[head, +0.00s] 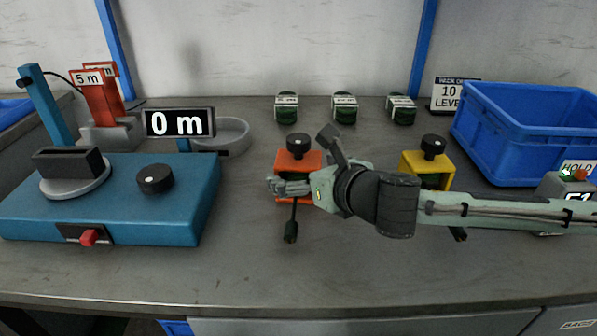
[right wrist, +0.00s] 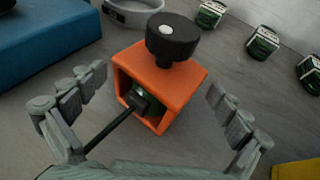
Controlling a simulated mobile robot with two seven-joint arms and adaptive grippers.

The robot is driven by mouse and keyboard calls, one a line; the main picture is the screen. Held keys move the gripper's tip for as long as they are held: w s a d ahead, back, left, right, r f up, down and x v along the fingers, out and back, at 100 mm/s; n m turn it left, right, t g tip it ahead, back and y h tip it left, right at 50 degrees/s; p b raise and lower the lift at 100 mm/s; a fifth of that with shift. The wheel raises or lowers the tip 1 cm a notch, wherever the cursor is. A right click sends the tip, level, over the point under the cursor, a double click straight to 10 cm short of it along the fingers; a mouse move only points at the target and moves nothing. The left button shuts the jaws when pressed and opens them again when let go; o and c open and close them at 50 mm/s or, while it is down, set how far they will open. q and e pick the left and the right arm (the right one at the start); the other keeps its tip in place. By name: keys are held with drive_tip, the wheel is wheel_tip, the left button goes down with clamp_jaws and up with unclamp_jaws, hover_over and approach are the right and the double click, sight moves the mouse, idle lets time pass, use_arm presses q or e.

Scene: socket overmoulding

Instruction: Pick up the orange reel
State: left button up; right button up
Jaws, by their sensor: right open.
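The orange reel (head: 284,162) is an open-fronted orange box with a black knob on top, standing upright on the grey bench. In the right wrist view the orange reel (right wrist: 187,86) has a green core inside, and a black lead comes out of its front. The lead ends in a dark plug (head: 290,232) on the bench. My right gripper (head: 306,162) is open, and its fingers partly cover the reel in the head view. In the right wrist view my right gripper (right wrist: 158,82) has one finger on each side of the reel, with gaps visible. My left gripper is not in view.
A yellow reel (head: 411,162) stands to the right, partly behind my right arm. A blue machine (head: 200,200) with a "0 m" display (head: 180,122) is at left. The front bench is clear.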

sight(291, 164)
drive_tip(key=x, duration=0.5)
drive_tip(key=shift+w, duration=0.1)
drive_tip(key=c, duration=1.2)
